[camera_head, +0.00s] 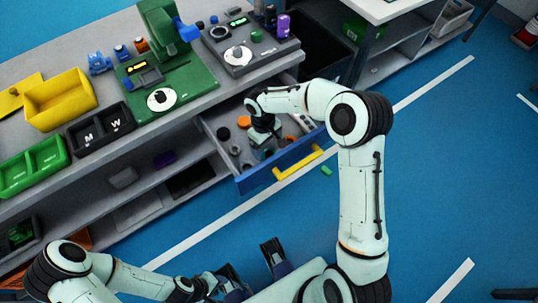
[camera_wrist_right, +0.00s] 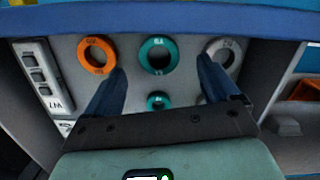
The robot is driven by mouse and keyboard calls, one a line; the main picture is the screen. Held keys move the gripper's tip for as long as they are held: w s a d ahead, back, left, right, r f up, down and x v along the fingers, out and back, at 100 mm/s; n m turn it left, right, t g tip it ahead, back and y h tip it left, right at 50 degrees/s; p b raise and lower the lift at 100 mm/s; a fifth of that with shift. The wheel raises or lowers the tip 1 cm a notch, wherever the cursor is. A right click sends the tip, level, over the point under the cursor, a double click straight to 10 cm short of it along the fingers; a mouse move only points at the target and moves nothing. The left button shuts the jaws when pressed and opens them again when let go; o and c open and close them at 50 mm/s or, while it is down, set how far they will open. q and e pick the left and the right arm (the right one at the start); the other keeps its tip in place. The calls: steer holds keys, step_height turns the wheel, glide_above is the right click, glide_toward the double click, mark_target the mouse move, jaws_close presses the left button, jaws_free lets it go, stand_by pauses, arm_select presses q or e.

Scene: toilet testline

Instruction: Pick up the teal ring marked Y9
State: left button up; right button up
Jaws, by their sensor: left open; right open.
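In the right wrist view, a large teal ring (camera_wrist_right: 159,56) lies flat between my open right gripper's fingers (camera_wrist_right: 161,66), with no finger visibly touching it. My left gripper (camera_head: 250,268) is open, low in the head view, away from the drawer.
An orange ring (camera_wrist_right: 97,54) and a grey ring (camera_wrist_right: 222,53) flank the large teal ring. A white switch panel (camera_wrist_right: 37,75) lies at the left. The drawer has a blue front with a yellow handle (camera_head: 298,163). Bins and machines stand on the bench (camera_head: 195,103) above.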

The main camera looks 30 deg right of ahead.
mark_target(269, 154)
step_height(269, 154, down, 4)
steer(key=shift+s+d+f, duration=0.15)
steer(key=c, duration=1.1)
steer(key=shift+c, duration=0.2)
